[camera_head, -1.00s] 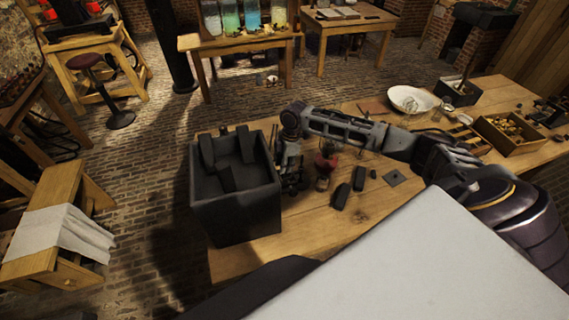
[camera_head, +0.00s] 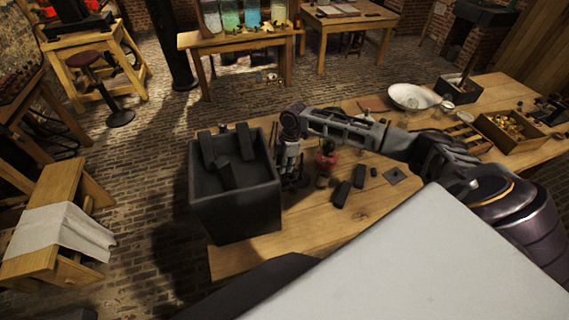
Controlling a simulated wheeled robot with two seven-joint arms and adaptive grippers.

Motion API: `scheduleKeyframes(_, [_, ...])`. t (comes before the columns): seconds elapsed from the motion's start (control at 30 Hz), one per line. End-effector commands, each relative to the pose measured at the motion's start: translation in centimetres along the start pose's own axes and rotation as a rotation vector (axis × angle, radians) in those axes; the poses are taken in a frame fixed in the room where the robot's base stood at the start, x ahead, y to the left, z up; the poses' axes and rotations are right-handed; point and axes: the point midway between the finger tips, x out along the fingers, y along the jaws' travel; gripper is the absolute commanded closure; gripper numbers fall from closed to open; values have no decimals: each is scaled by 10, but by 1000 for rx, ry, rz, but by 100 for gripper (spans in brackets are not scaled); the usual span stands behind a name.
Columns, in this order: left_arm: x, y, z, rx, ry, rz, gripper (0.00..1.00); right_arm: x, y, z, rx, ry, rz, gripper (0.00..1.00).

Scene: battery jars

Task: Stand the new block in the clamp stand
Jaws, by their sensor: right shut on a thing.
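My right gripper (camera_head: 291,182) points down at the near table, just right of the dark bin. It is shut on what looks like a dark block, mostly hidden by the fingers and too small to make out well. Two dark blocks lie on the table to its right, one nearer (camera_head: 340,194) and one farther (camera_head: 359,177). Several dark blocks (camera_head: 246,142) lean or lie inside the open bin (camera_head: 238,214). I cannot clearly make out the clamp stand; a flat dark square plate (camera_head: 394,174) lies farther right. My left gripper is not in view.
A red-topped object (camera_head: 326,160) stands close right of my gripper. A white bowl (camera_head: 408,97), a wooden box of brass-coloured pieces (camera_head: 510,133) and a dark box (camera_head: 458,91) stand farther right. Bare tabletop (camera_head: 330,230) lies in front of the blocks.

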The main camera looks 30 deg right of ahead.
Motion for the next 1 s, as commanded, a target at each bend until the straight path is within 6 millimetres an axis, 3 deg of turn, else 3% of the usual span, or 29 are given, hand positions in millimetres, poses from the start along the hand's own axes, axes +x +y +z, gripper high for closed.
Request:
scheduleKeyframes(0.93, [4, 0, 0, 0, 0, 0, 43, 14, 0, 2, 0, 1, 1, 100])
scheduleKeyframes(0.97, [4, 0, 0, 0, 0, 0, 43, 14, 0, 2, 0, 1, 1, 70])
scheduleKeyframes(1.0, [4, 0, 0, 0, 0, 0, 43, 14, 0, 2, 0, 1, 1, 65])
